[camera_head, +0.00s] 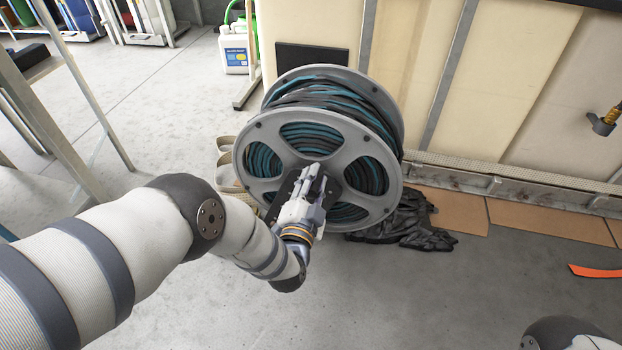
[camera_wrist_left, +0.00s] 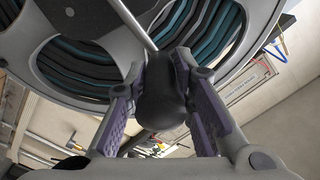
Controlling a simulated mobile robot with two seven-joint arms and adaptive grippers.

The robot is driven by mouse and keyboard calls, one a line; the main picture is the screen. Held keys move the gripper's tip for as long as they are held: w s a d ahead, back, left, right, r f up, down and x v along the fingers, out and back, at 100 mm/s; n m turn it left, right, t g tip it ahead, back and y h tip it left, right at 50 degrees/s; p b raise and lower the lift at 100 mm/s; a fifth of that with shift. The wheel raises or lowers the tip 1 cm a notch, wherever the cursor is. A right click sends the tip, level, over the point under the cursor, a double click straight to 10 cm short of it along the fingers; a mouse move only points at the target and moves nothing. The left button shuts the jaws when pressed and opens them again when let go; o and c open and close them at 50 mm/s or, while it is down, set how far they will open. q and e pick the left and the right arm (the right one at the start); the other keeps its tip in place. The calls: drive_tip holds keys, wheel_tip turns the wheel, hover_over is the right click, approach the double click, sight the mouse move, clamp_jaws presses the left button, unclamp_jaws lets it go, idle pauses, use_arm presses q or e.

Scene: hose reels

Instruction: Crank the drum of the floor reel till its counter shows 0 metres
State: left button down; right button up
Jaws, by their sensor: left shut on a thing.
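The floor reel's grey drum (camera_head: 375,178) stands upright in the middle of the head view, wound thickly with black and teal hose (camera_head: 340,100). My left gripper (camera_head: 312,180) is in front of the drum's near flange, close to the hub. In the left wrist view, its fingers close around a black crank grip (camera_wrist_left: 163,95) joined to a thin metal rod. The drum flange (camera_wrist_left: 35,65) fills the top of that view. The counter and its reading cannot be made out. My right gripper is out of view.
A crumpled black cloth (camera_head: 405,225) lies right of the reel. Cream panels (camera_head: 505,90) stand behind it. A white jug (camera_head: 234,55) stands at the back left, and a shelf frame (camera_head: 75,90) at the left.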

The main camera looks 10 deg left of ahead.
use_arm(q)
drive_tip(key=shift+d, duration=0.2)
drive_tip(key=c, duration=1.4)
unclamp_jaws()
drive_tip(key=shift+o, duration=0.2)
drive_tip(key=s, duration=1.2)
drive_tip(key=shift+a, duration=0.25)
